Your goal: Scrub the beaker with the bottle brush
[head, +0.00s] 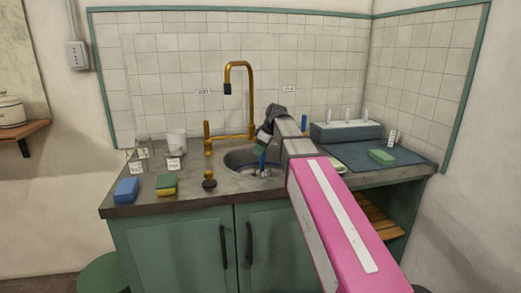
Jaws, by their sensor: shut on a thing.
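My gripper (261,149) points down over the round sink basin (233,160), near its middle. It is shut on a slim blue thing (263,161), likely the bottle brush handle. The lower end of this thing is inside the basin, and its bristles cannot be made out. Something small and pale (265,173) shows at its foot in the basin; I cannot tell if it is a beaker. Clear glass vessels (143,146) and a white cup-like vessel (177,141) stand on the counter to the left, with small labels near them.
A brass faucet (240,67) arches behind the basin. A blue sponge (127,189) and a yellow-green sponge (166,184) lie at the front left counter edge. At right are a dark mat (350,152), a green block (382,156) and a grey rack (345,132) with pegs.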

